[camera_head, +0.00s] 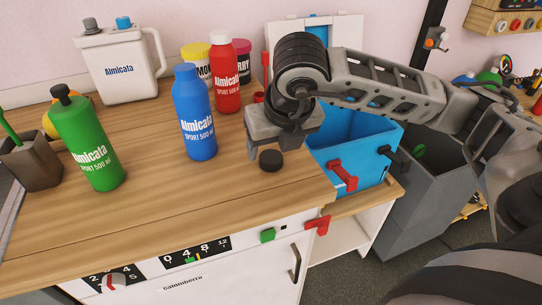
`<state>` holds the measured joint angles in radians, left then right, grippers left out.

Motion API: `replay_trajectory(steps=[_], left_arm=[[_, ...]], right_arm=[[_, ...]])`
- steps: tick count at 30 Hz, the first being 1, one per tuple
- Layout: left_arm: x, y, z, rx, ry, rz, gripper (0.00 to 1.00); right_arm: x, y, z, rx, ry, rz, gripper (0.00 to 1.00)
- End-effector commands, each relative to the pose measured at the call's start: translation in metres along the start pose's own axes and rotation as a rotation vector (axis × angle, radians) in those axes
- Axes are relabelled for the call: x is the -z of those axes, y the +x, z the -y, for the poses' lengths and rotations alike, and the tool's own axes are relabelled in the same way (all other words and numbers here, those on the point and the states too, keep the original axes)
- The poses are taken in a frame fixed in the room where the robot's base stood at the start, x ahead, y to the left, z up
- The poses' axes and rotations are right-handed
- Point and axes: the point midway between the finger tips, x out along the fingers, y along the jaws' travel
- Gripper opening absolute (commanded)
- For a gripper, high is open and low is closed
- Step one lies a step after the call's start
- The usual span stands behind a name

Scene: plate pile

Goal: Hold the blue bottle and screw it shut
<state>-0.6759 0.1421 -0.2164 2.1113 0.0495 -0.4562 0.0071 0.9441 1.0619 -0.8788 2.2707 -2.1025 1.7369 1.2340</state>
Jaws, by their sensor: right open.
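The blue bottle (198,118) stands upright on the wooden worktop, in the middle of the picture. No black cap shows on its blue neck. A small round black cap (271,160) lies on the worktop to the right of the bottle. My right gripper (273,145) points down just above and behind the cap, apart from the bottle. Its fingers are open, and nothing shows between them. My left gripper is not in view.
A green bottle (87,140) with a black cap stands at left, beside a grey cup (33,163). A red bottle (225,78), tubs and a white jug (121,68) stand behind. A blue bin (352,145) is at right. The front worktop is clear.

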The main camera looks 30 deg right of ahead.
Motion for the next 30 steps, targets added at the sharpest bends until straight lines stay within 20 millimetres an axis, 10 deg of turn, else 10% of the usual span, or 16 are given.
replay_trajectory(steps=[19,24,30], left_arm=[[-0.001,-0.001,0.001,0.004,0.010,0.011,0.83],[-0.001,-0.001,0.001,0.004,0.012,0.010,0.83],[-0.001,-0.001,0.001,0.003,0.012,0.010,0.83]], right_arm=[[0.001,0.038,-0.001,0.000,-0.001,0.000,0.68],[0.001,0.038,-0.001,0.000,-0.001,0.000,0.21],[0.001,0.037,0.000,0.000,-0.001,0.000,0.20]])
